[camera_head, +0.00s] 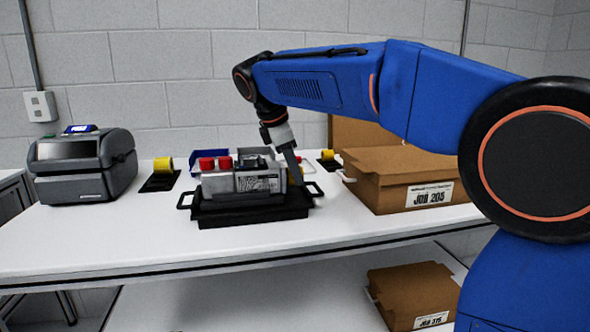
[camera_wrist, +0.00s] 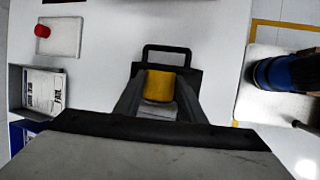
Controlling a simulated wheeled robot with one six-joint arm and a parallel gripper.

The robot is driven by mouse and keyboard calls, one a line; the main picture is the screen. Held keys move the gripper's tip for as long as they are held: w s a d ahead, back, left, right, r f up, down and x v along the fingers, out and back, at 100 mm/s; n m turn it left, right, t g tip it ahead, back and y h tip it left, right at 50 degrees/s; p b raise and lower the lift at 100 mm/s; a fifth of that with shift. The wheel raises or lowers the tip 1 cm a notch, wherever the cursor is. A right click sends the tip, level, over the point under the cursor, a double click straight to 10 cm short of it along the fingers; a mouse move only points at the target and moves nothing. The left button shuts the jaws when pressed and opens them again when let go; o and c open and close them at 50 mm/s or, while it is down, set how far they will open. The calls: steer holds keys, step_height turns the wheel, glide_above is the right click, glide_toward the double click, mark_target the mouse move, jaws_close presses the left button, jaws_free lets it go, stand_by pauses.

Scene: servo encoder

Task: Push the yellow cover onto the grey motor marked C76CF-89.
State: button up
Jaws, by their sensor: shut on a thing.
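The grey motor (camera_head: 215,184) lies in a black handled tray (camera_head: 250,215) on the white table in the head view. Its label (camera_head: 258,183) is too small to read, and red caps (camera_head: 206,163) show at its left. My gripper (camera_head: 296,178) points down at the motor's right end. In the wrist view my gripper (camera_wrist: 158,100) is shut on the yellow cover (camera_wrist: 159,86), which sits between the two fingers. The tray's handle (camera_wrist: 166,47) shows just beyond it. The wrist view hides the motor.
Black stands with yellow pieces stand left (camera_head: 159,182) and behind right (camera_head: 328,161). A label printer (camera_head: 85,168) is far left. A cardboard box (camera_head: 400,180) is right of the tray. A blue bin (camera_head: 208,157) is behind the motor. The table's front is clear.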

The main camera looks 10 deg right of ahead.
steer(key=shift+a, duration=0.1)
steer(key=o, duration=1.1)
steer(key=shift+r, duration=0.1)
steer(key=v, duration=1.6)
steer(key=s+d+f+m+y, duration=0.2)
steer(key=s+d+f+m, duration=0.6)
steer(key=s+d+f, duration=0.6)
steer(key=s+d+f+m, duration=0.1)
steer(key=s+f+m, duration=0.2)
steer(key=s+f, duration=0.2)
steer(key=s+d+f+m+t+y, duration=0.1)
steer(key=s+f, duration=0.4)
steer(key=f, duration=0.6)
steer(key=s+d+f+m+t+y, duration=0.1)
steer(key=s+d+f+m, duration=0.1)
steer(key=s+f+m, duration=0.3)
step_height(320, 180, down, 3)
steer(key=shift+d+f, duration=0.15)
steer(key=shift+f, duration=0.05)
